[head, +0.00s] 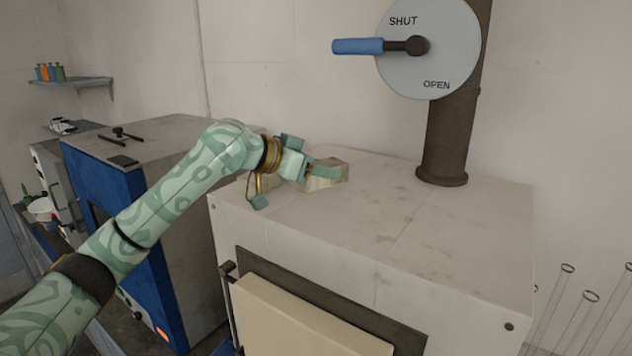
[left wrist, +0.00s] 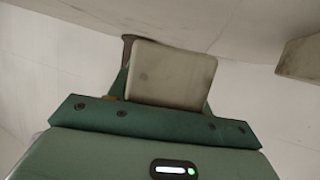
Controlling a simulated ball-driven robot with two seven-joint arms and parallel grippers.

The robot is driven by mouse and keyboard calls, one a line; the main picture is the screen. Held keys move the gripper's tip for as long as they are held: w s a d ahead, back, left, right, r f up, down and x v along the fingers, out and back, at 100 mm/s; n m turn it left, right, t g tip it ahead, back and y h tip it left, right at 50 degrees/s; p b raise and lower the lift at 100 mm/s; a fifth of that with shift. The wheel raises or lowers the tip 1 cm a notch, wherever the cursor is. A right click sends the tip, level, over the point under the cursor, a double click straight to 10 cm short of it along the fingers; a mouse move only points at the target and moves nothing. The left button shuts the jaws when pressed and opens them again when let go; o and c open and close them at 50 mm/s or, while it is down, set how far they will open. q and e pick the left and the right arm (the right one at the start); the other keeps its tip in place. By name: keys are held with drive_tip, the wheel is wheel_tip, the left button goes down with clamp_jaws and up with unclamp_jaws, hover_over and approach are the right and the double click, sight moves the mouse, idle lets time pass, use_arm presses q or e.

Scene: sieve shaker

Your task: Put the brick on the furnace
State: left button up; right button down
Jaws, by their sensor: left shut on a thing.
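The furnace is the large pale box (head: 440,225) with a flat top and a cream door in front. The brick (head: 327,183) is a pale beige block at the back left of the furnace top. My left gripper (head: 322,172) is shut on the brick, with a green finger across it that hides part of it. I cannot tell whether the brick's underside touches the top or hangs just above it. In the left wrist view the brick (left wrist: 170,75) sticks out beyond the green gripper body. My right gripper is not in view.
A dark flue pipe (head: 455,135) rises from the furnace's back, bearing a SHUT/OPEN disc (head: 440,55) with a blue-handled lever (head: 358,46) pointing left. A blue-fronted cabinet (head: 120,215) stands left. Glass tubes (head: 580,315) stand at right. The furnace top's middle is clear.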

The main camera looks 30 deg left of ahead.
sight(315, 185)
use_arm(q)
drive_tip(key=shift+w+a+f, duration=0.15)
drive_tip(key=shift+a+f, duration=0.1)
drive_tip(key=shift+f, duration=0.05)
drive_tip(key=shift+a+f+p, duration=0.2)
drive_tip(key=shift+f+p, duration=0.45)
drive_tip(key=shift+f, duration=1.05)
drive_tip(key=shift+f, duration=0.1)
drive_tip(key=o, duration=1.2)
